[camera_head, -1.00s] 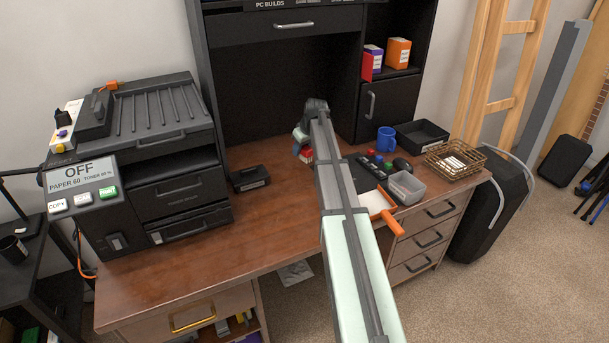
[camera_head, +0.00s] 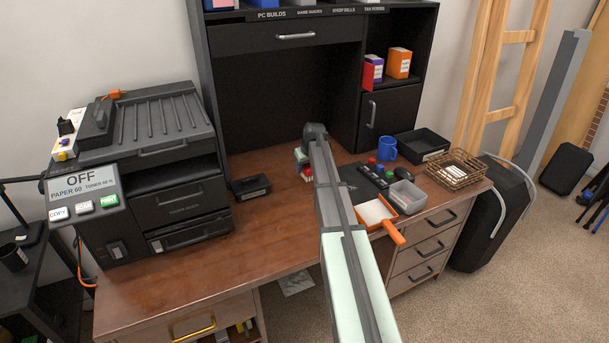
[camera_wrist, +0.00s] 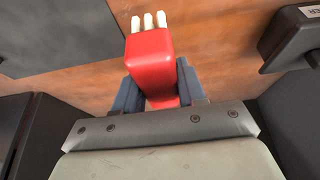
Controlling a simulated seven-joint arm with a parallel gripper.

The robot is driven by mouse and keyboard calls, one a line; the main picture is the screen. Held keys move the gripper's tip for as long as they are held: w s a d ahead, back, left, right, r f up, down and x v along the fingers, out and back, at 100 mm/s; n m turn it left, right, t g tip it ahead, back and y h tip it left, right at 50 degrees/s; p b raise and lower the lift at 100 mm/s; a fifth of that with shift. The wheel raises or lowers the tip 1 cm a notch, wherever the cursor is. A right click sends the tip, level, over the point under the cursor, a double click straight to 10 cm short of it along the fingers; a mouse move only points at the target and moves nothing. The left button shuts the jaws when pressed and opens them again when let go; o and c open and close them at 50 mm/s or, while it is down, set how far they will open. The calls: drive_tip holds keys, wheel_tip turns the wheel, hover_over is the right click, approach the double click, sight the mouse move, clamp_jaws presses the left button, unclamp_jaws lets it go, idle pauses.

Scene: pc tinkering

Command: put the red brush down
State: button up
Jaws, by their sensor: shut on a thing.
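The red brush (camera_wrist: 149,56) has a red block-shaped body with white bristle tufts at its far end. My gripper (camera_wrist: 158,88) is shut on it in the wrist view, with a blue-grey finger on each side of the red body. The bristles point away from my wrist, over the brown desk (camera_wrist: 90,85). In the head view my gripper (camera_head: 303,163) is over the back middle of the desk, and a small bit of the red brush (camera_head: 307,172) shows by it. My arm hides part of it. I cannot tell whether the brush touches the desk.
A black box (camera_head: 250,187) lies to the left, towards the printer (camera_head: 165,170). To the right are a dark mat (camera_head: 350,180), an orange-handled dustpan (camera_head: 376,212), a grey bin (camera_head: 407,196), a blue mug (camera_head: 387,146) and a wire basket (camera_head: 458,168). The front left desktop is clear.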

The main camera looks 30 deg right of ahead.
sight(305, 174)
drive_tip(key=shift+f, duration=1.8)
drive_tip(key=o, duration=1.1)
drive_tip(key=shift+f, duration=0.15)
drive_tip(key=shift+o, duration=0.2)
drive_tip(key=v, duration=1.2)
